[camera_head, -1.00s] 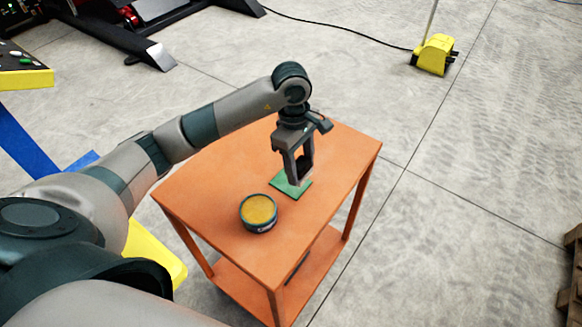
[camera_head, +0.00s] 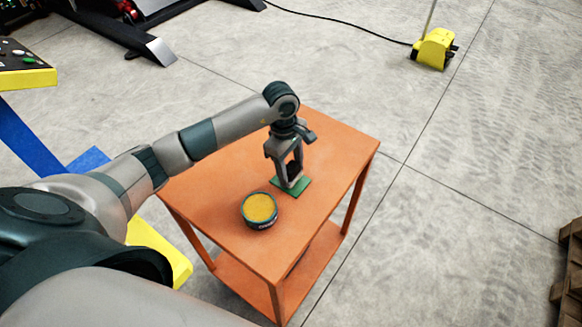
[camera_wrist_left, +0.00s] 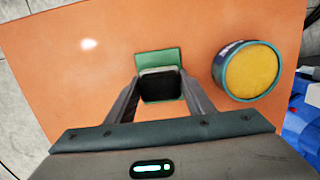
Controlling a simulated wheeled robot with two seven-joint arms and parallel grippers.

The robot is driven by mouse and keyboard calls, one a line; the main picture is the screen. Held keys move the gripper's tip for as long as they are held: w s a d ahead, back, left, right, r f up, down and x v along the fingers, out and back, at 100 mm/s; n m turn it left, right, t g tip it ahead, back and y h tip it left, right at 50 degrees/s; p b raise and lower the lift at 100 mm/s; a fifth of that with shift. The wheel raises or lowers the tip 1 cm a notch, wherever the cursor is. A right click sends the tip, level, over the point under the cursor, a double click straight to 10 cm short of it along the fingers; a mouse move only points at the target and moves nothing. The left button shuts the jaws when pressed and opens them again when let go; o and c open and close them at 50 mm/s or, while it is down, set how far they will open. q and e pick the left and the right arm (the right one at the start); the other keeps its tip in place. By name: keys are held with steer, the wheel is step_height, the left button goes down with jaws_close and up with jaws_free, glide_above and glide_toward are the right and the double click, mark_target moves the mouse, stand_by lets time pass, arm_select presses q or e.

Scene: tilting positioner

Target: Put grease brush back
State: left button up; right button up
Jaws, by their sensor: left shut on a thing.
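My left gripper (camera_head: 291,178) points down over the orange cart, just at the green pad (camera_head: 303,188). It is shut on a dark block-like thing, which I take for the grease brush (camera_head: 293,169). In the left wrist view the brush (camera_wrist_left: 160,87) shows black with a pale edge between the fingers, and the green pad (camera_wrist_left: 158,57) lies beneath it. I cannot tell whether the brush touches the pad. The round tin of yellow grease (camera_head: 259,208) stands beside the pad, apart from the gripper. My right gripper is not in view.
The orange cart (camera_head: 225,175) has a clear top apart from the pad and tin, and a lower shelf. A yellow pedal unit (camera_head: 433,48) with a cable stands on the floor at the back. A wooden pallet (camera_head: 569,262) is at the right edge.

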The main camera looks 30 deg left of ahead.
mark_target(287, 165)
arm_select(q)
steer(key=shift+f, duration=0.4)
steer(key=o, duration=1)
steer(key=shift+c, duration=0.2)
steer(key=shift+a+r+b, duration=0.1)
steer(key=shift+r+b, duration=0.35)
steer(key=shift+r, duration=0.2)
steer(key=r+b, duration=0.1)
steer(key=r, duration=0.2)
steer(key=r+b, duration=0.2)
steer(key=r, duration=0.1)
steer(key=a+r+b, duration=0.1)
steer(key=r, duration=0.2)
steer(key=shift+w+r, duration=0.15)
steer(key=shift+r, duration=0.2)
steer(key=shift+a+r, duration=0.15)
steer(key=shift+r, duration=0.35)
